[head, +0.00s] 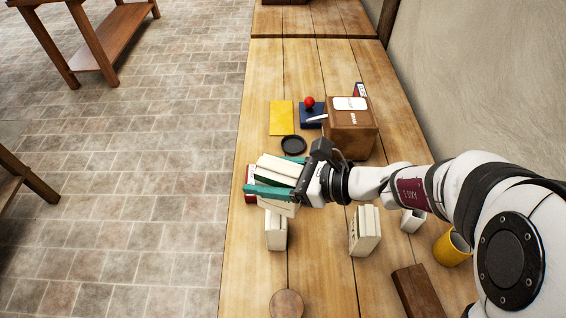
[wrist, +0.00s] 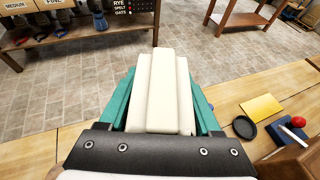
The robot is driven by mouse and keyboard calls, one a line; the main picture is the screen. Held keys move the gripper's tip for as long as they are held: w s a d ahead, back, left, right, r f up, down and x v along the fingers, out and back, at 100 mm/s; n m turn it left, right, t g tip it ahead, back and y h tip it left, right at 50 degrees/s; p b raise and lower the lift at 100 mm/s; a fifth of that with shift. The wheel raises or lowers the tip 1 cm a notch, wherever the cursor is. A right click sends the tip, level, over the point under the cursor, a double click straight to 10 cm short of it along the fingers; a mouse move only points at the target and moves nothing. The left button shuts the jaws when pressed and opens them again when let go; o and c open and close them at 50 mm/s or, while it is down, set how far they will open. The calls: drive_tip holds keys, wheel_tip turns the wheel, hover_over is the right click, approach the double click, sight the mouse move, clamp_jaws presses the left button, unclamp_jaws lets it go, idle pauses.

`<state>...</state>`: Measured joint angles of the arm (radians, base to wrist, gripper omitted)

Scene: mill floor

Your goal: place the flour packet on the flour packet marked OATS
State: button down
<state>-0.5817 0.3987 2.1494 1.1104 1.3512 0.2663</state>
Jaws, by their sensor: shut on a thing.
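My gripper (head: 280,182) is shut on a cream flour packet (head: 283,165), with its teal fingers on either side of it. The held packet also fills the middle of the wrist view (wrist: 160,95). It is above the table, tilted in the head view. A cream packet (head: 276,232) stands on the table just below and in front of the gripper. Another cream packet (head: 365,231) stands further right, under my arm. I cannot read a mark on any packet, so I cannot tell which is marked OATS. A red-edged thing (head: 250,182) shows partly behind the fingers.
A brown box (head: 350,130), a dark blue block with a red ball (head: 310,108), a yellow sheet (head: 281,118) and a black ring (head: 293,145) lie behind. A yellow mug (head: 452,248), white cup (head: 412,220), wooden block (head: 418,291) and round disc (head: 286,304) are nearer.

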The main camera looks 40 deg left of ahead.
drive_tip(key=shift+s+a+f, duration=0.1)
drive_tip(key=shift+a+f, duration=0.05)
drive_tip(key=shift+f, duration=0.6)
drive_tip(key=shift+s+a+f, duration=0.1)
drive_tip(key=shift+a+f, duration=0.05)
drive_tip(key=shift+f, duration=0.65)
drive_tip(key=shift+s+a+f, duration=0.1)
drive_tip(key=shift+a+f, duration=0.05)
drive_tip(key=shift+f, duration=0.6)
drive_tip(key=shift+f, duration=0.15)
drive_tip(key=shift+c, duration=0.4)
unclamp_jaws()
drive_tip(key=shift+w+d+r, duration=0.2)
drive_tip(key=shift+d+r, duration=0.1)
drive_tip(key=v, duration=1.1)
drive_tip(key=s+d+n+t+h, duration=0.2)
drive_tip(key=s+d+n+h, duration=0.2)
drive_tip(key=d, duration=0.8)
drive_tip(key=s+d+n+t+h, duration=0.3)
drive_tip(key=s+d+h, duration=0.3)
drive_tip(key=d, duration=0.6)
drive_tip(key=shift+d+f+n+h, duration=0.25)
drive_tip(key=shift+d+n+h, duration=0.05)
drive_tip(key=shift+n, duration=0.1)
